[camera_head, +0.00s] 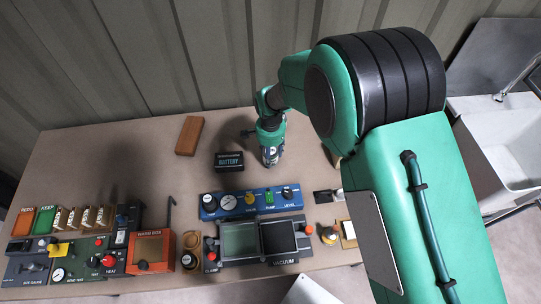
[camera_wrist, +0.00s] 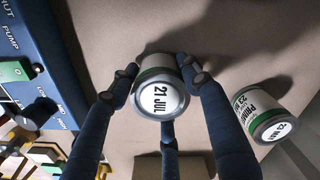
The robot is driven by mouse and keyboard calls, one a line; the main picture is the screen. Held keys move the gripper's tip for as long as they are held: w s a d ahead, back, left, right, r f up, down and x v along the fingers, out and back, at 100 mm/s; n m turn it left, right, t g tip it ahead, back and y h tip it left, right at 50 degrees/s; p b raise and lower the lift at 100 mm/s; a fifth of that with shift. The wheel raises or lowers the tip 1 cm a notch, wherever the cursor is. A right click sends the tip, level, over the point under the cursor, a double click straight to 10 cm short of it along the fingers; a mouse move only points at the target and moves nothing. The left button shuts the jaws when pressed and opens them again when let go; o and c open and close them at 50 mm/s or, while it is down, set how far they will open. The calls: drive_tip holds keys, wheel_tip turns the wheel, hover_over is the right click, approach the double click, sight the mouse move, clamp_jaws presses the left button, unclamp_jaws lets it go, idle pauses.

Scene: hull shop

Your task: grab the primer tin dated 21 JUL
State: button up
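The primer tin dated 21 JUL (camera_wrist: 164,98) is pale with a green band, and its date shows on the round end facing my wrist camera. My gripper (camera_wrist: 160,82) has dark fingers on both sides of this tin and a third finger below it. The side fingertips appear to press against the tin. I cannot tell whether it is clear of the table. In the head view my gripper (camera_head: 270,157) is low over the table, right of the black battery. A second primer tin (camera_wrist: 257,108), with a date that seems to read 23 MAY, stands apart to the right.
A blue panel (camera_head: 250,201) with gauge and knobs lies in front of my gripper. The black battery (camera_head: 229,161) and a brown block (camera_head: 189,136) are to the left. Several instruments crowd the front left, including an orange warm box (camera_head: 151,251). The back left table is clear.

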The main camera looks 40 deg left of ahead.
drive_tip(key=shift+c, duration=1)
drive_tip(key=shift+r, duration=0.1)
wheel_tip(320, 180, up, 10)
drive_tip(key=shift+f+p, duration=0.1)
drive_tip(key=shift+p, duration=0.55)
